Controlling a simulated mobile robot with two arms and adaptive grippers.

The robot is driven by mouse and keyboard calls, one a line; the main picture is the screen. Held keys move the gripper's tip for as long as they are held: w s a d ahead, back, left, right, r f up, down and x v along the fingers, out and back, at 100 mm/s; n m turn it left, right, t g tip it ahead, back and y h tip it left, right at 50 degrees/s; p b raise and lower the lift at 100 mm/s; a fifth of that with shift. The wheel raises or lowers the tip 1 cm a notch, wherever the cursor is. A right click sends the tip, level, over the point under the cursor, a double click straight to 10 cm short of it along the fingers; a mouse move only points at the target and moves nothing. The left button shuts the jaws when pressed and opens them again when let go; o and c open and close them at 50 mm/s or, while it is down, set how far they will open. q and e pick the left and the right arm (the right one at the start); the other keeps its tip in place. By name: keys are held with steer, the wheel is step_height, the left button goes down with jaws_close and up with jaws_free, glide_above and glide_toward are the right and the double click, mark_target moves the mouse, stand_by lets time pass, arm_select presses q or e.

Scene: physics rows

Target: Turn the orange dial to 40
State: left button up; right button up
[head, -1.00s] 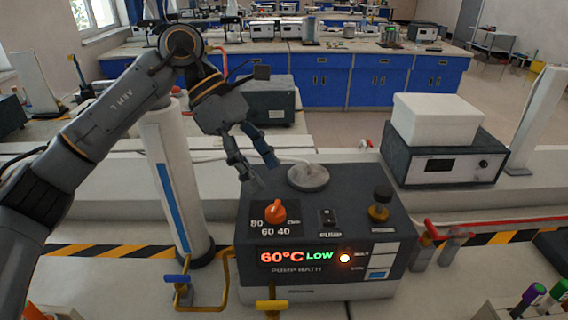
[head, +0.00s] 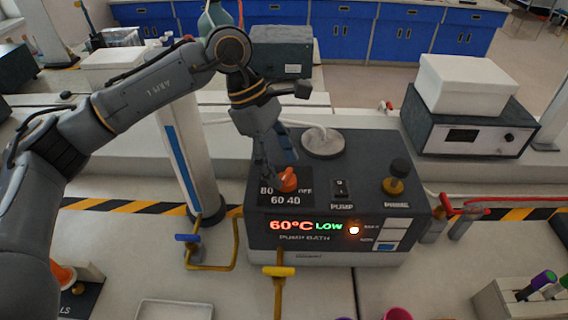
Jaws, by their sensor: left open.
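The pump bath (head: 325,255) is a dark box on the bench with a lit front display reading "60°C LOW". The orange dial (head: 288,181) is on its top panel at the left, with the labels 80, OFF, 60 and 40 around it. My left gripper (head: 279,172) is open and comes down from above at the dial, its fingers close around or just behind it. I cannot tell whether the fingers touch it. The gripper partly hides the dial and some labels. My right gripper is not in view.
A pump switch (head: 341,189) and a brass and black knob (head: 395,178) sit right of the dial. A round grey lid (head: 323,143) is behind it. A white post (head: 187,165) stands at the left.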

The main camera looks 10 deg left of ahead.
arm_select(q)
steer(key=shift+x, duration=0.95)
steer(key=shift+c, duration=0.2)
steer(key=shift+r, duration=0.1)
steer(key=c, duration=1.1)
steer(key=shift+f+n+b, duration=0.2)
steer(key=shift+n+b, duration=0.3)
steer(key=shift+b, duration=0.15)
steer(key=shift+c, duration=0.2)
steer(key=n+t+b, duration=0.1)
steer(key=n+b, duration=0.2)
steer(key=b, duration=0.1)
steer(key=shift+s+f+n+t+b, duration=0.1)
steer(key=shift+s+n+t+b, duration=0.05)
steer(key=shift+n+t+b, duration=0.65)
steer(key=shift+n+b, duration=0.6)
steer(key=shift+b, duration=0.05)
steer(key=shift+s+r+n+t+y+b, duration=0.1)
steer(key=shift+n+t+y+b, duration=0.1)
steer(key=shift+n+b, duration=0.3)
steer(key=shift+r+n+t+y+b, duration=0.1)
steer(key=shift+r+n+y+b, duration=0.1)
steer(key=shift+n+b, duration=0.25)
steer(key=shift+n, duration=0.25)
